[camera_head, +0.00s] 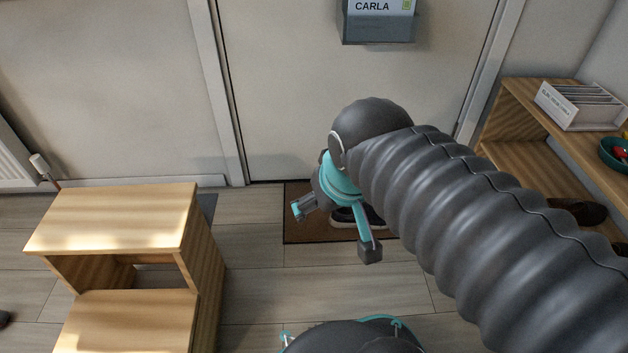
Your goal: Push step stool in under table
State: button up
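A wooden step stool (118,223) with two treads stands on the floor at the left; its lower tread runs off the bottom edge of the view. My gripper (334,230) hangs in mid-view to the right of the stool, apart from it. Its two fingers are spread wide with nothing between them. The table that the task names cannot be made out for certain; a wooden shelf unit (550,120) at the right is the only other furniture that shows.
A brown doormat (300,226) with a dark shoe (347,217) lies before the closed door (290,100). A white box (580,107) and a teal bowl (615,155) sit on the shelf unit. A radiator (15,150) is at the left wall. Bare floor lies between stool and mat.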

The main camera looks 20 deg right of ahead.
aim_at(92, 238)
jog(key=u, duration=1.4)
